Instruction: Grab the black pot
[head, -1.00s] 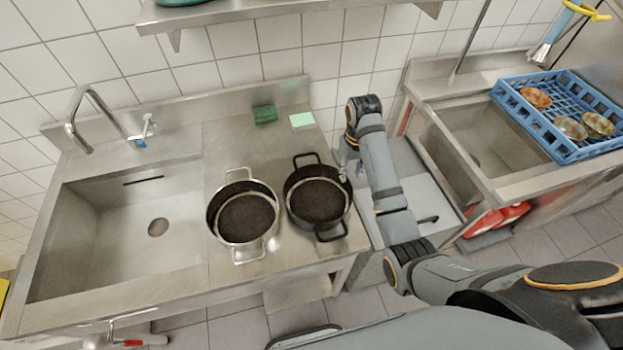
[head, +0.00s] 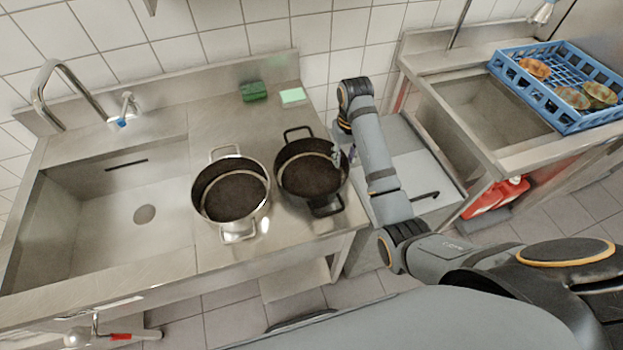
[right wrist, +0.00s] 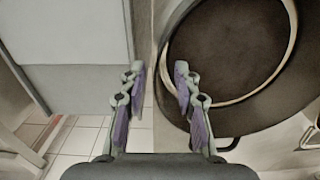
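The black pot (head: 310,174) stands on the steel counter, to the right of a silver pot (head: 232,196). It has two dark loop handles, one at the back and one at the front. My right gripper (head: 342,155) is at the black pot's right rim. In the right wrist view my right gripper (right wrist: 160,76) is open and empty. The black pot (right wrist: 228,50) fills the right side there. One finger overlaps the pot's near rim and the other is outside it; I cannot tell whether they touch. My left gripper is not in view.
A sink (head: 110,215) lies left of the pots. A green sponge (head: 254,91) and a pale green cloth (head: 292,95) lie at the back of the counter.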

